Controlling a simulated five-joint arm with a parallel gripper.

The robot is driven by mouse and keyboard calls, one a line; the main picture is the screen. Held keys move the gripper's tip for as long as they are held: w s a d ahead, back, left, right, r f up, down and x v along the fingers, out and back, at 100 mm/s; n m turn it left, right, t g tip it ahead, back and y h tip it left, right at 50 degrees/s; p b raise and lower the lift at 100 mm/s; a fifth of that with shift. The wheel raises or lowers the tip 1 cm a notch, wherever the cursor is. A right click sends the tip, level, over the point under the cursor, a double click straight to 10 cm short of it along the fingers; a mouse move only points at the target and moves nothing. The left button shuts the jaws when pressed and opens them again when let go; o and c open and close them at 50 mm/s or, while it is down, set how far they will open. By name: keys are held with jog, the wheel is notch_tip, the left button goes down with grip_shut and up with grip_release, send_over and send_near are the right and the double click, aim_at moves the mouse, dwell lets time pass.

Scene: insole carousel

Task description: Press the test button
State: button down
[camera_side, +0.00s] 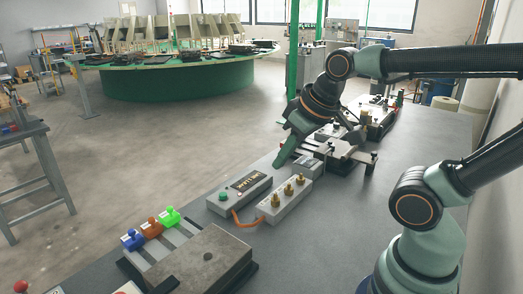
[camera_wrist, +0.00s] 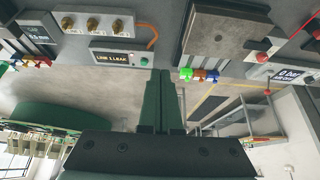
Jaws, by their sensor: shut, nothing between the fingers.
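A grey box (camera_side: 243,194) with a dark lettered display and a round green button (camera_side: 223,197) stands on the bench in the side view. In the wrist view the green button (camera_wrist: 144,61) sits at the end of the same box, beside its lit display (camera_wrist: 113,57). Which control is the test button is not labelled legibly. My gripper (camera_side: 279,164) is shut and empty, with green fingers tilted down, near the far end of the box and apart from the button. In the wrist view the fingertips (camera_wrist: 160,72) appear just right of the button.
A grey block with several brass fittings (camera_side: 284,199) stands beside the box, joined by an orange tube. A metal plate (camera_side: 205,262) and blue, orange and green clamps (camera_side: 151,227) lie nearer. A fixture (camera_side: 342,155) stands behind. A green carousel (camera_side: 180,80) is far off.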

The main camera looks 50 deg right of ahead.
jog(key=w+r+g, duration=0.1)
jog(key=w+r, duration=0.2)
jog(key=w, duration=0.3)
jog(key=g, duration=0.5)
send_over(224, 194)
notch_tip(224, 194, down, 9)
notch_tip(224, 194, down, 14)
jog(key=shift+a+r, duration=0.1)
dwell(0.5)
